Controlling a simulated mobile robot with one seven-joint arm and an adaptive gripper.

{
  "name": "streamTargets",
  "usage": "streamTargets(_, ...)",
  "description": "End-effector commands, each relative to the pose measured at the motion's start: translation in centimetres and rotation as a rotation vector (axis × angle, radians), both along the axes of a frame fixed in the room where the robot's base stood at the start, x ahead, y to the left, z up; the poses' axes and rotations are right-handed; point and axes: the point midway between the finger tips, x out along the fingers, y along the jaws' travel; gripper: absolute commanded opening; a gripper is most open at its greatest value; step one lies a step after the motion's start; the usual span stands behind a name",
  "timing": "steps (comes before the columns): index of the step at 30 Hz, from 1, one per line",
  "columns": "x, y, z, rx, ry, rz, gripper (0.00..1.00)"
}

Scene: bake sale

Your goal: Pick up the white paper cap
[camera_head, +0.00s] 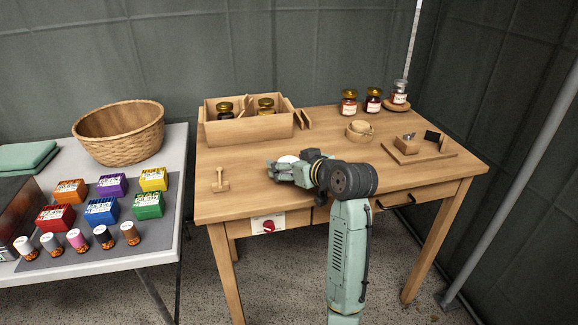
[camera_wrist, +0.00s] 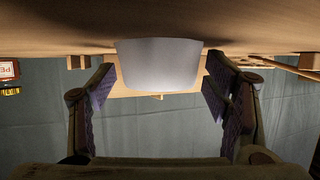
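The white paper cap (camera_wrist: 160,66) fills the upper middle of the wrist view as a pale, tapered cup shape against the wooden table. In the head view a small part of the cap (camera_head: 288,159) shows behind my gripper (camera_head: 278,170), low over the wooden table; the rest is hidden. In the wrist view my gripper (camera_wrist: 161,72) is open. Its two purple-padded fingers stand left and right of the cap, and I see no clear contact with it.
The wooden table (camera_head: 245,205) carries an open wooden box (camera_head: 225,130) with jars behind my gripper. A small wooden peg piece (camera_head: 221,182) stands left of my gripper. Wooden bowls (camera_head: 360,131) and a wooden board (camera_head: 425,155) are to the right. The table's front left is mostly clear.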

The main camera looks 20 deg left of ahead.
Motion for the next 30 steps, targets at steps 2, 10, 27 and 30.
streamTargets(2, 0.0, 0.0, 0.0, 0.000, 0.000, 0.000, 0.62)
streamTargets(10, 0.0, 0.0, 0.0, 0.000, 0.000, 0.000, 0.45)
streamTargets(27, 0.0, 0.0, 1.4, 0.000, -0.004, 0.000, 0.45)
streamTargets(30, 0.0, 0.0, 2.6, 0.000, -0.004, 0.000, 0.45)
